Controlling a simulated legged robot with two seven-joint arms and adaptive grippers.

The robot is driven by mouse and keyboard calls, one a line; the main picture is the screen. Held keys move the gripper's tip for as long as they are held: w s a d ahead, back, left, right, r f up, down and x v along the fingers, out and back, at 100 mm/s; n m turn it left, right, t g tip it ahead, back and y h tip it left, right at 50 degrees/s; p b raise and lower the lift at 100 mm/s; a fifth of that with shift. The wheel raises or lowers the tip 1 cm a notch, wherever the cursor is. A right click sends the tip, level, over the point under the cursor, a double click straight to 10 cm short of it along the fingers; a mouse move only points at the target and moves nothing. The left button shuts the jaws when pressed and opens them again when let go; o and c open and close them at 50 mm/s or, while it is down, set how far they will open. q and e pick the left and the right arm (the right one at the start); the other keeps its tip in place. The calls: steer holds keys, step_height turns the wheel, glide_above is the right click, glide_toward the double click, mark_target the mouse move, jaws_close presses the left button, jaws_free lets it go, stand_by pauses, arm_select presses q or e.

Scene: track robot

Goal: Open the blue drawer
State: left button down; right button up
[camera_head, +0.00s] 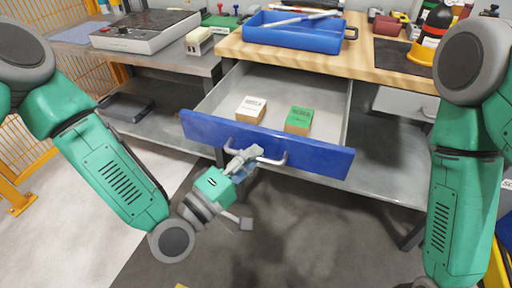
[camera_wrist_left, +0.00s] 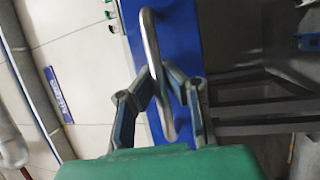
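The blue drawer (camera_head: 318,158) is pulled out from under the wooden bench top, showing its grey interior. Its curved metal handle (camera_head: 270,160) is on the blue front. My left gripper (camera_head: 243,158) is at the left part of this handle. In the left wrist view, the fingertips of my left gripper (camera_wrist_left: 160,72) close in on both sides of the handle bar (camera_wrist_left: 151,40), with the blue front behind it. My right arm comes down at the right of the head view, and its gripper is out of view.
A white box (camera_head: 251,110) and a green box (camera_head: 298,120) lie in the drawer. A blue tray (camera_head: 292,36) stands on the wooden bench top (camera_head: 370,68). A grey drawer (camera_head: 405,103) is to the right. Dark floor is clear in front.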

arm_select(q)
steer(key=shift+s+a+f, duration=0.2)
steer(key=shift+s+f, duration=0.1)
steer(key=shift+s, duration=0.05)
steer(key=c, duration=1.6)
jaws_free()
steer(key=shift+w, duration=0.15)
steer(key=shift+r, duration=0.15)
steer(key=v, duration=1.2)
